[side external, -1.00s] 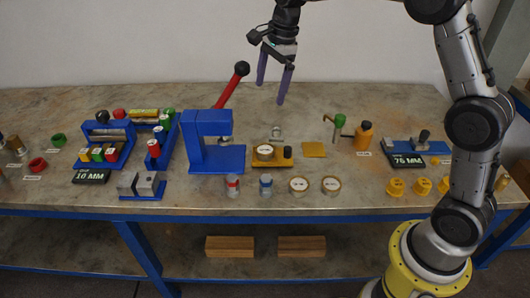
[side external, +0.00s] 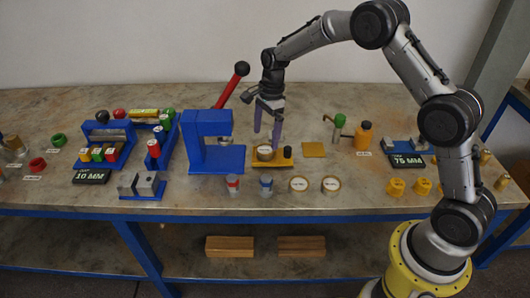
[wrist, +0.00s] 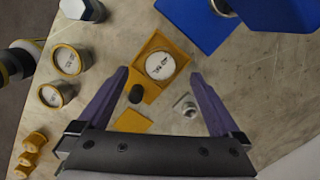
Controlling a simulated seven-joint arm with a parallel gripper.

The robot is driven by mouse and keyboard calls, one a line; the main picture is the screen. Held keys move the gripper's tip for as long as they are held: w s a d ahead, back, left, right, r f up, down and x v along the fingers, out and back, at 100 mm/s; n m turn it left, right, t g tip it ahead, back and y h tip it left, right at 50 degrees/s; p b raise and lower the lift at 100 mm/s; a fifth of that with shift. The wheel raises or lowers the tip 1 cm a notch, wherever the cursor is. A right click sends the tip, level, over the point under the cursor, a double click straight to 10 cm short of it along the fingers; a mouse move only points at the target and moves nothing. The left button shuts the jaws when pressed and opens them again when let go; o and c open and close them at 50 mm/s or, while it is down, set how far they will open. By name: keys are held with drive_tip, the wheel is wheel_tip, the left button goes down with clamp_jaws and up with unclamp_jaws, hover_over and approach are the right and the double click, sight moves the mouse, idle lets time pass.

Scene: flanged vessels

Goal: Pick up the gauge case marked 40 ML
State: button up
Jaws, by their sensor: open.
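Three round gauge cases with brass rims and white faces are in view; their markings are too small to read surely. One gauge case (side external: 264,154) sits in a yellow fixture (side external: 283,162); in the wrist view this case (wrist: 160,65) lies between my fingertips in the picture. The other two, a left case (side external: 299,184) and a right case (side external: 331,184), stand near the table's front edge; they also show at the left of the wrist view (wrist: 67,60). My gripper (side external: 266,139) is open and empty, pointing down above the fixture. Its purple fingers show in the wrist view (wrist: 160,76).
A dark knob (wrist: 137,93) and a small metal fitting (wrist: 186,107) are close to my fingers. A flat yellow plate (side external: 314,150) lies to the right. Grey-bodied pieces (side external: 266,184) stand in front.

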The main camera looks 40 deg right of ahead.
sight(265, 148)
wheel_tip(265, 148, down, 5)
drive_tip(key=shift+f, duration=0.1)
drive_tip(key=shift+c, duration=0.3)
drive_tip(key=c, duration=1.4)
drive_tip(key=shift+w, duration=0.1)
clamp_jaws()
drive_tip(key=shift+r, duration=0.25)
